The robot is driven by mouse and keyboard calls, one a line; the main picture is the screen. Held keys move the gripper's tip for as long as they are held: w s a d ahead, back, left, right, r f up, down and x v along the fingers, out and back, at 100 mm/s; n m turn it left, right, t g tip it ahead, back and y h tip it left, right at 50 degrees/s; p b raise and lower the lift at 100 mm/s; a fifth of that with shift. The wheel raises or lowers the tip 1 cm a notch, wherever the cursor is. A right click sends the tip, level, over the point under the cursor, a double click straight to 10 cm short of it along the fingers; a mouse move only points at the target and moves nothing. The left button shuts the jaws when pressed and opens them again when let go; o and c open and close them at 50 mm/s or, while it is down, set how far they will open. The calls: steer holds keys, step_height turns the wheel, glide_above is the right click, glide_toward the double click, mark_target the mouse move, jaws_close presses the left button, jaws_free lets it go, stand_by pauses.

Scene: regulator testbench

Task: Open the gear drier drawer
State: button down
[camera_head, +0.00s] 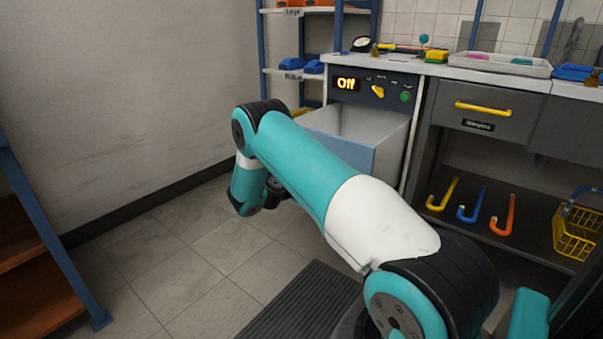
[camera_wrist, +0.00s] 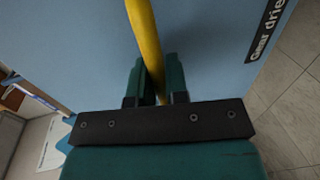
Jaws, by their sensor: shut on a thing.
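The gear drier drawer (camera_head: 345,146) is a blue-fronted bin under the control panel in the head view. It stands pulled out, and its pale interior shows from above. In the wrist view its blue front (camera_wrist: 210,35) fills most of the picture, with a black "Gear drie..." label (camera_wrist: 268,30) at the upper right. A yellow bar handle (camera_wrist: 146,45) runs down between the fingers of my gripper (camera_wrist: 157,80). The gripper is shut on this handle. In the head view my arm hides part of the drawer front, and the handle is out of sight.
The panel reads "Off" (camera_head: 346,84), with a yellow knob (camera_head: 378,91) and a green button (camera_head: 405,97). A grey drawer with a yellow handle (camera_head: 483,109) is to the right. Hooks and a yellow basket (camera_head: 577,232) sit below. Floor (camera_head: 190,250) at the left is clear.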

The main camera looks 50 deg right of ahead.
steer(key=shift+a, duration=0.15)
steer(key=c, duration=1.1)
jaws_free()
steer(key=shift+w, duration=0.1)
steer(key=shift+a, duration=0.15)
steer(key=p+v, duration=0.4)
steer(key=v, duration=1.3)
steer(key=shift+a, duration=0.15)
